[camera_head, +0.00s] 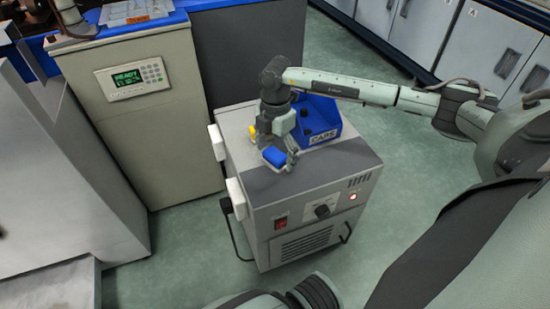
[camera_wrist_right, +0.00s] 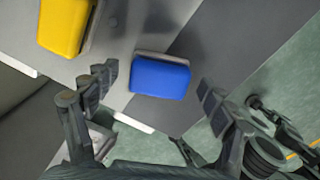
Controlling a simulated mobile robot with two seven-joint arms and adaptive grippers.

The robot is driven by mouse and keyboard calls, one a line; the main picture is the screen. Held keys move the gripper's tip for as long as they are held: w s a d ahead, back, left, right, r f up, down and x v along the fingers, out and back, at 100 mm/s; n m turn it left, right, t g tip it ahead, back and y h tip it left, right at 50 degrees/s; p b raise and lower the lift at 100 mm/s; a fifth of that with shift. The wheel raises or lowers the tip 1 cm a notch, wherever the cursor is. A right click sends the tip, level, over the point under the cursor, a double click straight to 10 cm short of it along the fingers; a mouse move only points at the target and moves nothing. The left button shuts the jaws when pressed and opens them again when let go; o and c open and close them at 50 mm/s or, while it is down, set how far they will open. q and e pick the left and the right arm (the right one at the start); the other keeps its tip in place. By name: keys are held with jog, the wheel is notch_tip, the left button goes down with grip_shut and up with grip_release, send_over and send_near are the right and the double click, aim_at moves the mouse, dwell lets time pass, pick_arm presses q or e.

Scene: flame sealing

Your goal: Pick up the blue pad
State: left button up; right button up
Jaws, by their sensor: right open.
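The blue pad (camera_head: 273,157) lies on top of the grey cabinet, near its left front part. In the right wrist view the blue pad (camera_wrist_right: 160,79), with a grey layer along one edge, shows between the two fingers. My right gripper (camera_head: 281,152) is directly over the pad, pointing down. In the wrist view its fingers (camera_wrist_right: 157,84) are spread on either side of the pad, with visible gaps. I cannot tell how far the fingertips are above the cabinet top. My left gripper is not in view.
A yellow pad (camera_head: 252,132) lies behind the blue one; it also shows in the wrist view (camera_wrist_right: 63,24). A blue bin labelled CAPS (camera_head: 325,137) stands close to the right of my gripper. The cabinet top (camera_head: 345,160) is clear at front right. A beige machine (camera_head: 150,130) stands left.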

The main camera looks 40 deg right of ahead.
aim_at(275, 153)
jog(key=shift+f, duration=0.4)
jog(key=shift+c, duration=0.4)
jog(key=c, duration=1.3)
jog(key=shift+r, duration=0.1)
jog(key=shift+r, duration=0.55)
notch_tip(275, 153, up, 3)
jog(key=shift+w+f, duration=0.1)
jog(key=shift+f, duration=0.1)
jog(key=a+r, duration=0.2)
jog(key=a, duration=0.2)
jog(key=a+r, duration=0.2)
jog(key=a, duration=0.2)
jog(key=a+r, duration=0.3)
jog(key=shift+a+r, duration=0.1)
jog(key=shift+a, duration=0.3)
